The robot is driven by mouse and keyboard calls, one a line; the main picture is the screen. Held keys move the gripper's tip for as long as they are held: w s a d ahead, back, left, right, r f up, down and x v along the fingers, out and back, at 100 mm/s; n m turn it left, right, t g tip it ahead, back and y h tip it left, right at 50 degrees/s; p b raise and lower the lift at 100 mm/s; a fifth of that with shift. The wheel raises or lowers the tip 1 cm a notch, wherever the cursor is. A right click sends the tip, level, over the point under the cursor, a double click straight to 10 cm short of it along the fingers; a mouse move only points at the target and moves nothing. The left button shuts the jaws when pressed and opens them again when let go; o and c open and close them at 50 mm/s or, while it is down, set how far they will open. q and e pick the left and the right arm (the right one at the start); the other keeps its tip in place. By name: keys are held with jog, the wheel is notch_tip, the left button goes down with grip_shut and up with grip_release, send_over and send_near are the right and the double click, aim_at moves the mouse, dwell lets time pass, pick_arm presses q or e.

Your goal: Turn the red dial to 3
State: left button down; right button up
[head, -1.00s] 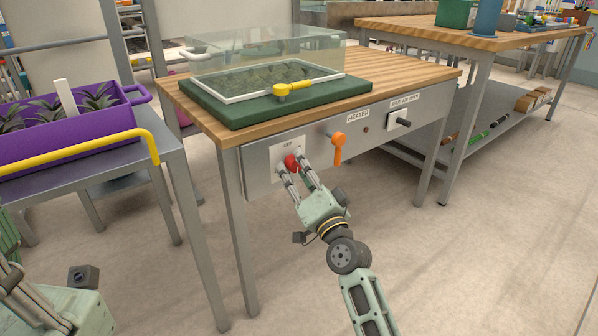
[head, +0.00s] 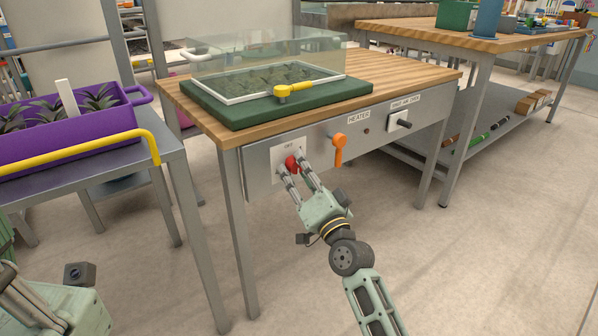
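The red dial (head: 291,163) sits on a white plate (head: 280,151) on the grey front panel of the wooden-topped bench. The lettering above it seems to read OFF; other marks on the plate are too small or hidden to read. My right gripper (head: 293,168) is at the dial, with one finger on each side of it, and appears closed on it. The fingers hide part of the dial and plate, so its setting cannot be read. My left arm shows only in part at the lower left; its gripper fingers are out of view.
Right of the dial are an orange lever (head: 338,148), a small dark red light, and a black handle (head: 404,124). A clear-covered case with a yellow latch (head: 294,89) stands above on a green base. A purple planter (head: 70,138) stands left. The floor before the bench is clear.

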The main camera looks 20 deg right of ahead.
jog(key=shift+o, duration=0.7)
jog(key=shift+d+f, duration=0.1)
jog(key=shift+f, duration=0.1)
jog(key=shift+r, duration=0.1)
jog(key=shift+s, duration=0.15)
jog(key=v, duration=1.1)
jog(key=shift+s, duration=0.35)
